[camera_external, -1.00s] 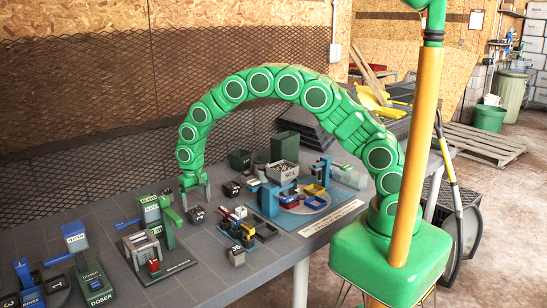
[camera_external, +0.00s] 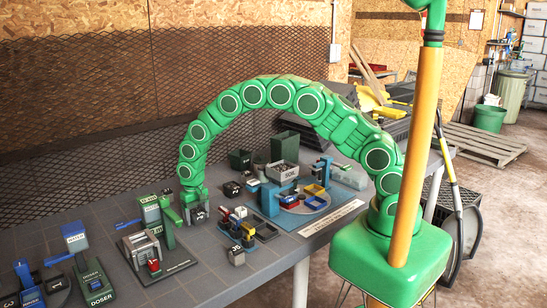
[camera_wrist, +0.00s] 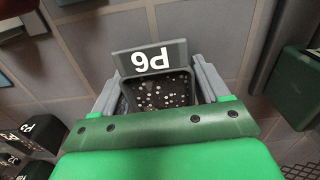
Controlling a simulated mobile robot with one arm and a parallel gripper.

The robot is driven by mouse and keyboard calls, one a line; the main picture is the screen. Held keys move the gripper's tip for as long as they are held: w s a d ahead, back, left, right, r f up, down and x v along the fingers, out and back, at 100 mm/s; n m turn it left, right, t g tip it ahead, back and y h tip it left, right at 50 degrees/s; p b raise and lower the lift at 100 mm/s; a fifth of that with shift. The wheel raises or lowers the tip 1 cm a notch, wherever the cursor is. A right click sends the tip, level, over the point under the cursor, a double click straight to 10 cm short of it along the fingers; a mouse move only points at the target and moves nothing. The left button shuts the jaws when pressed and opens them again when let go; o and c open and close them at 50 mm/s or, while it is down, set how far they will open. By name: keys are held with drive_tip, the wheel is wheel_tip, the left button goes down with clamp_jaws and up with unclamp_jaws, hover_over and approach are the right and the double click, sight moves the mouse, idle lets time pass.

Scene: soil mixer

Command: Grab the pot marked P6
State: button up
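The pot marked P6 (camera_wrist: 157,90) is a small dark square pot with a grey label plate, upside down in the wrist view, and pale specks on its dark fill. It stands upright on the tiled tabletop. In the external view the pot (camera_external: 198,216) is partly covered by my gripper. My gripper (camera_external: 194,204) is lowered over it from above. In the wrist view my gripper (camera_wrist: 158,90) has one grey finger on each side of the pot, very close to its walls. Whether both fingers press on it is not clear.
A green-and-grey station (camera_external: 160,240) stands close to the left. Several black labelled pots (camera_wrist: 28,135) show at the wrist view's left. A dark green bin (camera_wrist: 298,90) is at its right.

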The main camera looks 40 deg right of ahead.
drive_tip(key=c, duration=0.6)
drive_tip(key=shift+r, duration=0.1)
drive_tip(key=shift+r, duration=0.6)
drive_tip(key=s+r, duration=0.1)
drive_tip(key=r, duration=0.1)
drive_tip(key=s+d+r, duration=0.1)
drive_tip(key=r, duration=0.2)
drive_tip(key=s+d+r, duration=0.1)
drive_tip(key=s+r, duration=0.1)
drive_tip(key=shift+s+d+r, duration=0.1)
drive_tip(key=shift+d+r, duration=0.15)
drive_tip(key=shift+r, duration=0.05)
drive_tip(key=s+d+r, duration=0.1)
drive_tip(key=s, duration=0.1)
drive_tip(key=s+d+r, duration=0.1)
drive_tip(key=s+d, duration=0.1)
drive_tip(key=s, duration=0.1)
drive_tip(key=s+d+r, duration=0.1)
drive_tip(key=s+r, duration=0.1)
drive_tip(key=s, duration=0.1)
drive_tip(key=shift+d, duration=0.3)
